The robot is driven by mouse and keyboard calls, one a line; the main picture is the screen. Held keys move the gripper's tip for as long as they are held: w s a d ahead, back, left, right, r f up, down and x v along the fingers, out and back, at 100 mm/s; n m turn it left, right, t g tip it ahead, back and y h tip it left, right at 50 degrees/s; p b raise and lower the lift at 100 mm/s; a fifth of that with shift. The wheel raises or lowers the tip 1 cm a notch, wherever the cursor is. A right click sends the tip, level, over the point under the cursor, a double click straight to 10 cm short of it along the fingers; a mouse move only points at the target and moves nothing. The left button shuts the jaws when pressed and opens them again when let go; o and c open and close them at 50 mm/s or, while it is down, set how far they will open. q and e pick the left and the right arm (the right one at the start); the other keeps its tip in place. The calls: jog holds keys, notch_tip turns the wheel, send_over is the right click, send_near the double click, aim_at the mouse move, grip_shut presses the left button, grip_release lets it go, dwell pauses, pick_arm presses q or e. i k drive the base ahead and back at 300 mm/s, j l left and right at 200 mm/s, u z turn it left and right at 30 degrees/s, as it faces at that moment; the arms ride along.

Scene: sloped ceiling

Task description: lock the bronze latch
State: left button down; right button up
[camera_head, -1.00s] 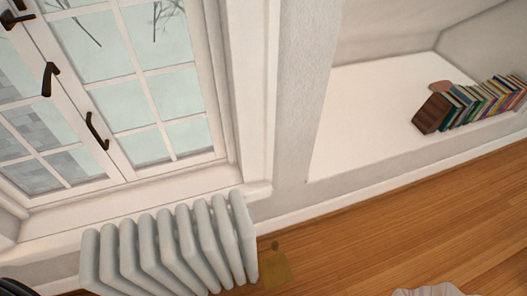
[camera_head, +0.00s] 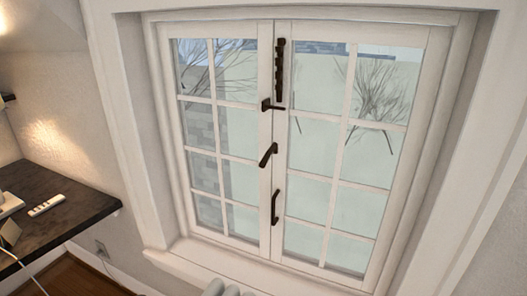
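A white double window stands shut in the middle of the view, with dark bronze fittings along the meeting line of its two sashes. A bronze latch (camera_head: 270,105) with a short sideways arm sits on this line. Above it is a long upright bronze bar (camera_head: 280,72). Below it is a slanted bronze handle (camera_head: 268,155), and lower still an upright curved pull (camera_head: 275,207) on the right sash. I cannot tell which fitting is the task's latch or whether it is locked. Neither of my grippers is in view.
A white sill (camera_head: 205,262) runs under the window, with the top of a white radiator (camera_head: 222,288) below it. At left, a dark desk (camera_head: 75,208) carries a white remote (camera_head: 46,205) and a cable. The space before the window looks clear.

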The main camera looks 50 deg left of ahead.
aim_at(273, 148)
jog(key=u, duration=1.45)
jog(key=j, duration=0.2)
